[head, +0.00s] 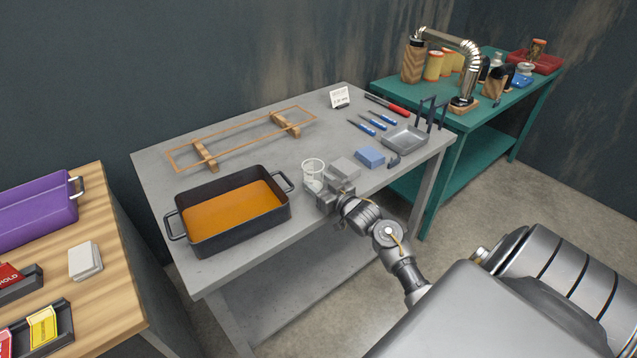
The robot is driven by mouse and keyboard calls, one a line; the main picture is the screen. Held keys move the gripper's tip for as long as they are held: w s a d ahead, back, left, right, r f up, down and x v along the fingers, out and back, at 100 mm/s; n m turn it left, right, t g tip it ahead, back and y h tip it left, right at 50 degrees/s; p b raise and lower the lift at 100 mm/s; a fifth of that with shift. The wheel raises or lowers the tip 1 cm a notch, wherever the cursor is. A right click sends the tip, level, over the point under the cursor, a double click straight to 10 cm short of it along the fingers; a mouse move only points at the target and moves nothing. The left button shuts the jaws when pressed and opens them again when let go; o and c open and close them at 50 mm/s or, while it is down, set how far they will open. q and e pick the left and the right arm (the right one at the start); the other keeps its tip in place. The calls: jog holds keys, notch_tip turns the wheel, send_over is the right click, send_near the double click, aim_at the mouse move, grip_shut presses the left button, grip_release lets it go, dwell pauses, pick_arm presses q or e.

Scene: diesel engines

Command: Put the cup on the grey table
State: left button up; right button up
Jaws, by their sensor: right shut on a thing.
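The cup (313,168) is a clear, whitish beaker-like vessel. It stands upright at the front part of the grey table (270,137), to the right of a black pan. My right gripper (319,188) is at the cup's near side, low down, and is shut on it. The gripper hides part of the cup's lower side, and I cannot tell whether its base touches the table top. My left gripper is not in view.
The black pan (186,240) with orange liquid stands left of the cup. A wooden frame (245,138) lies behind. A blue block (370,157), grey tray (405,138) and several tools are to the right. A wooden table (115,270) and a green table (480,123) flank the grey one.

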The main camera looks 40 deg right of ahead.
jog(key=shift+f, duration=0.1)
jog(key=shift+f, duration=0.1)
jog(key=shift+f, duration=0.1)
jog(key=o, duration=1.1)
jog(key=shift+r, duration=0.25)
jog(key=s, duration=0.4)
jog(key=s+b, duration=0.1)
jog(key=s, duration=0.7)
jog(key=shift+a+r, duration=0.15)
jog(key=shift+r, duration=0.1)
